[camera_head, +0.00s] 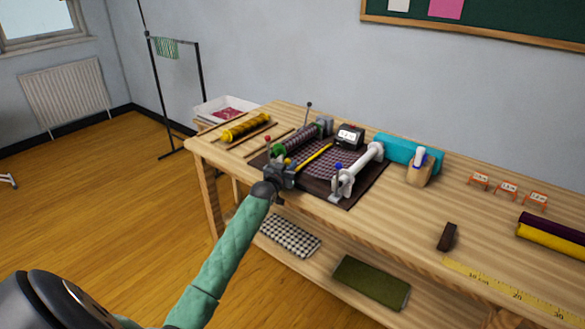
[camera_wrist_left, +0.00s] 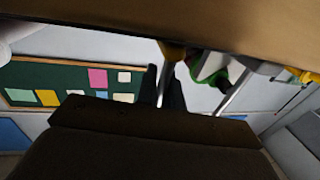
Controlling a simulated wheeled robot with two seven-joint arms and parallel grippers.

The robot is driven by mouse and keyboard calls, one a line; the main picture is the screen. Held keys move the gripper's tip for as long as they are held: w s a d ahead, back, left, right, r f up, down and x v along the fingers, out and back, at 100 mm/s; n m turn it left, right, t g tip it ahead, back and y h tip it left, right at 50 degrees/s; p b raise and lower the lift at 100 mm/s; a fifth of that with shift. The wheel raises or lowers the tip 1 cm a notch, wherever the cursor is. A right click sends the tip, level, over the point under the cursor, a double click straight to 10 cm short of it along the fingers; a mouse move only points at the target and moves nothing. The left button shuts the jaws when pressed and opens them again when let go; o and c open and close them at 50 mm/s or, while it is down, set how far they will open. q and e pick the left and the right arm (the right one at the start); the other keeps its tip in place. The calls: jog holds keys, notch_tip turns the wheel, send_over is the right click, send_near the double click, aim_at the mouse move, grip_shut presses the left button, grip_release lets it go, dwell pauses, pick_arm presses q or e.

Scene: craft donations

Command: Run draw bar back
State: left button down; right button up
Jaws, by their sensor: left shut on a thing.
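My left gripper (camera_head: 283,175) is at the near left end of the cloth machine. It is shut on the near end of the yellow draw bar (camera_head: 318,156), which slants across the checked purple cloth (camera_head: 318,166). The grip itself is partly hidden by the gripper. In the left wrist view the dark fingers (camera_wrist_left: 166,88) point at a brownish end piece (camera_wrist_left: 172,50), and the contact is hard to make out. A roller with dark cloth (camera_head: 301,138) lies on the left of the machine, and a white roller (camera_head: 360,168) on the right. My right gripper is not in view.
A small dial box (camera_head: 349,136) and a teal roll (camera_head: 408,150) stand behind the machine. Red-knobbed (camera_head: 268,140) and blue-knobbed (camera_head: 338,167) levers stand near the gripper. A dark block (camera_head: 447,236) and a yellow ruler (camera_head: 515,293) lie to the right.

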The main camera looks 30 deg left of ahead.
pick_arm(q)
jog(key=c, duration=1.8)
grip_release()
jog(key=shift+s, duration=0.1)
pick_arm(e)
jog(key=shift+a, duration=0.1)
